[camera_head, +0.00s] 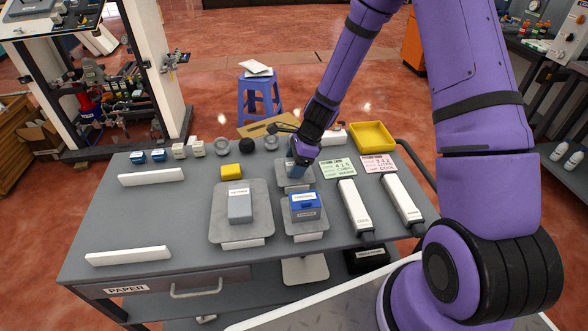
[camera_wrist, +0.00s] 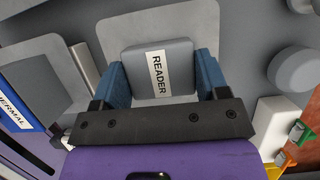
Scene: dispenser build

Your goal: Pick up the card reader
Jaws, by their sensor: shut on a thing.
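The card reader (camera_wrist: 160,72) is a grey block with a white label reading READER, seen in the wrist view. My gripper (camera_wrist: 163,82) is shut on it, with one blue finger against each side. In the head view my gripper (camera_head: 299,168) is over a small grey plate (camera_head: 283,184) at the back middle of the table, and its fingers and wrist hide most of the reader. I cannot tell whether the reader touches the plate.
The grey table (camera_head: 165,215) also holds a larger plate with a grey box (camera_head: 240,206), a blue-topped box (camera_head: 305,206), two white bars (camera_head: 354,207) at right, a yellow tray (camera_head: 372,137) and a yellow block (camera_head: 231,172). Its left part is mostly clear.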

